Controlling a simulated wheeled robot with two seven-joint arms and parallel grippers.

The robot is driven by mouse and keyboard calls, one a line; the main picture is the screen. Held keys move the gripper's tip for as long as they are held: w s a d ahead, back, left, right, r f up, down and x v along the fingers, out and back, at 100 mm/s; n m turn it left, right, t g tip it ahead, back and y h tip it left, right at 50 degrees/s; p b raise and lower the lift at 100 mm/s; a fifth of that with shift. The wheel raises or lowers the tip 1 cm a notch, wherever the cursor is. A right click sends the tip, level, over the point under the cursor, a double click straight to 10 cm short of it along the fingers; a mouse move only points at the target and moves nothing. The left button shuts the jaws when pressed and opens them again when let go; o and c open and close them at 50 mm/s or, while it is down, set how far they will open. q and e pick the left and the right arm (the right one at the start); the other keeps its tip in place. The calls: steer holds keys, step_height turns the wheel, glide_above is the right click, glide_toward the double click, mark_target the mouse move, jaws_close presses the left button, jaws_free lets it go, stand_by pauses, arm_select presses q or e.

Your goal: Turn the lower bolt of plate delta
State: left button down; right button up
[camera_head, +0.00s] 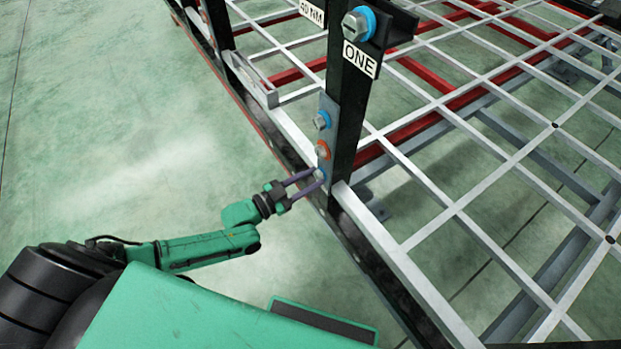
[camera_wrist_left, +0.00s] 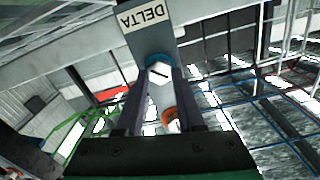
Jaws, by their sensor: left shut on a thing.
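Plate delta (camera_head: 328,108) is a small grey plate on the dark post. In the left wrist view its DELTA label (camera_wrist_left: 145,14) appears upside down. Its upper bolt (camera_head: 321,121) has a blue ring, its middle bolt (camera_head: 322,150) an orange one. My left gripper (camera_head: 319,178) reaches in from the left and is shut on the lower bolt (camera_head: 319,173). In the left wrist view this bolt (camera_wrist_left: 159,73), a pale hex head with a dark slot and blue ring, sits between the two fingertips (camera_wrist_left: 159,80). My right gripper is not in view.
Above the plate, a big blue-ringed bolt (camera_head: 357,24) and a ONE label (camera_head: 359,59) sit on the post (camera_head: 345,110). The grey chassis grid (camera_head: 480,150) with red beams fills the right. Open green floor (camera_head: 110,130) lies to the left.

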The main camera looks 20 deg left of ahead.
arm_select(q)
steer(key=n, duration=0.5)
steer(key=shift+a+n, duration=0.1)
steer(key=shift+n, duration=0.2)
steer(key=n, duration=0.5)
steer(key=shift+a+b, duration=0.1)
steer(key=shift+b, duration=0.3)
steer(key=n, duration=0.5)
steer(key=shift+f+n+b, duration=0.1)
steer(key=shift+n+b, duration=0.25)
steer(key=shift+n, duration=0.05)
steer(key=n+b, duration=0.1)
steer(key=n, duration=0.4)
steer(key=shift+w+n, duration=0.1)
steer(key=shift+n, duration=0.2)
steer(key=n+b, duration=0.1)
steer(key=n, duration=0.4)
steer(key=shift+f, duration=0.1)
steer(key=n+b, duration=0.2)
steer(key=n, duration=0.2)
steer(key=shift+n, duration=0.8)
steer(key=shift+n+b, duration=0.65)
steer(key=shift+n, duration=1.15)
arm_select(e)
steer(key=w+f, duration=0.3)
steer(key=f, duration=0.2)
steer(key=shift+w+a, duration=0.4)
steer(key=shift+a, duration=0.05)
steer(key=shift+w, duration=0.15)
